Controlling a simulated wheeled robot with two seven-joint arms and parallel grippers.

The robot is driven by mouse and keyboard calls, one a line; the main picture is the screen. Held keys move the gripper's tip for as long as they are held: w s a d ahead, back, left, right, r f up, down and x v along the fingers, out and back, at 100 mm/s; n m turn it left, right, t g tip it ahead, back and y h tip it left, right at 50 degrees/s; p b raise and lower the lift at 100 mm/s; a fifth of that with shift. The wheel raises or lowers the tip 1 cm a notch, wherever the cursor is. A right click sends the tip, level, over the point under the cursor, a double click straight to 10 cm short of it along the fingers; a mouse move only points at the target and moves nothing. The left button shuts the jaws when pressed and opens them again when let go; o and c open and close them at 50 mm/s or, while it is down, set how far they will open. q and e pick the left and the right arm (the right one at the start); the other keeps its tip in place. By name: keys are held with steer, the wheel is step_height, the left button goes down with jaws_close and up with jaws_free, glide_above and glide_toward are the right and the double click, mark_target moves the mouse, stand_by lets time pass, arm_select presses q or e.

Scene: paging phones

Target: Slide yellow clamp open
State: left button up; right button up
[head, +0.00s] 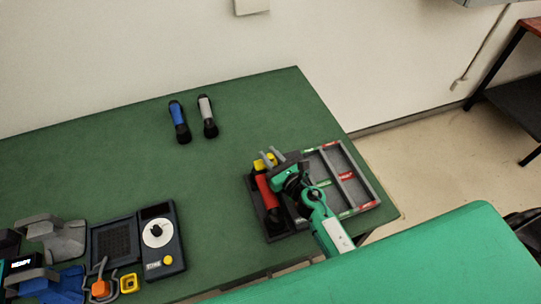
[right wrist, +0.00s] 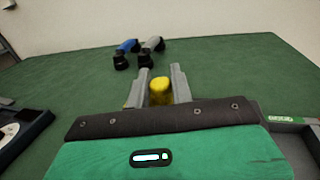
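The yellow clamp (head: 259,165) is at the far left end of the grey divided tray, just beyond a red-bodied handset (head: 267,191). My right gripper (head: 268,157) reaches over the tray from the front, with its fingers at the yellow clamp. In the right wrist view the yellow clamp (right wrist: 160,91) lies between the two grey fingers, which stand apart with little or no gap to it. I cannot tell whether they press on it. The clamp's lower part is hidden. My left gripper is not in view.
The grey tray (head: 372,190) has labelled compartments to the right of my gripper. A blue handset (head: 179,122) and a grey handset (head: 207,117) lie at the back of the green table (head: 100,165). A dial unit (head: 160,240) and other devices fill the front left. The middle is clear.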

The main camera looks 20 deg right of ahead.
mark_target(287, 159)
jaws_close()
steer(key=shift+w+d+b, duration=0.15)
steer(key=shift+d+b, duration=0.55)
steer(key=shift+d, duration=2)
steer(key=o, duration=0.5)
jaws_free()
steer(key=shift+d, duration=0.15)
steer(key=shift+o, duration=0.2)
steer(key=shift+s+f, duration=0.1)
steer(key=shift+s, duration=0.25)
steer(key=b+v, duration=0.4)
steer(key=v, duration=0.8)
steer(key=shift+f+b, duration=0.1)
steer(key=shift+b, duration=0.3)
steer(key=shift+s+d, duration=0.25)
steer(key=shift+s, duration=0.35)
